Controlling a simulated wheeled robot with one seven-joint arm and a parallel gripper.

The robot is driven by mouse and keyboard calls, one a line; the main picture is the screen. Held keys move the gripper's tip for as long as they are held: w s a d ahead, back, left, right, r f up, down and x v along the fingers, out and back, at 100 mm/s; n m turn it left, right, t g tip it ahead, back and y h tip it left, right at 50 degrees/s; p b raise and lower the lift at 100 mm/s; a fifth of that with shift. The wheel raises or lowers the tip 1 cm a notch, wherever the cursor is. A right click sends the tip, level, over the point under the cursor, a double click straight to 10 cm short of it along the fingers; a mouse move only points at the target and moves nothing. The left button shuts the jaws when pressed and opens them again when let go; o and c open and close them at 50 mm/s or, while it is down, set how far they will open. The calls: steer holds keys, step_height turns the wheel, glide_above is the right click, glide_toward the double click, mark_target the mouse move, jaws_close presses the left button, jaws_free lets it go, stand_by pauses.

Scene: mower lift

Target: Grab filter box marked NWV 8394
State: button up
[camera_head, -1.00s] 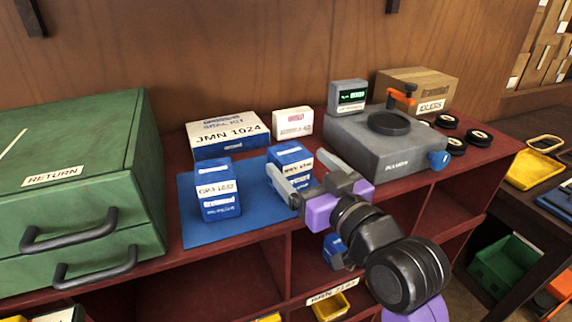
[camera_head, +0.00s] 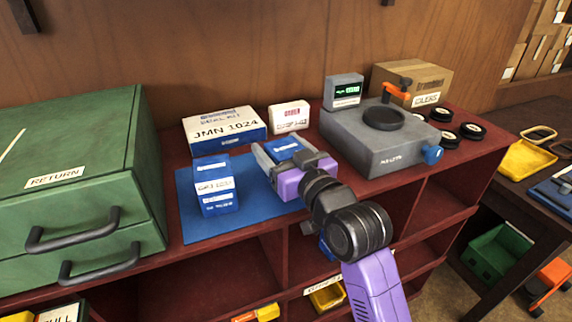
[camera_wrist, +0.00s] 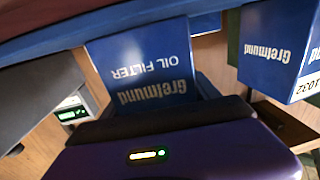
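A blue and white filter box (camera_head: 284,148) stands on the blue mat (camera_head: 188,205), right of a second blue box. Its marking is hidden by my gripper now, and the earlier label is too blurred to read surely. In the wrist view its blue face (camera_wrist: 145,75) reads "Greimund OIL FILTER" upside down. My gripper (camera_head: 284,160) is open, with its grey fingers at the left and right of this box. I cannot tell whether they touch it. The second box (camera_head: 213,185), whose label ends in 1032, also shows in the wrist view (camera_wrist: 275,50).
A box marked JMN 1024 (camera_head: 224,132) and a small white box (camera_head: 289,116) stand behind. A green RETURN cabinet (camera_head: 80,180) is at left. A grey machine (camera_head: 375,145) with a display (camera_head: 344,92) is close at right. Shelf compartments lie below the red top.

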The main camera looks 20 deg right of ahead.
steer(key=c, duration=1.3)
steer(key=shift+r, duration=0.1)
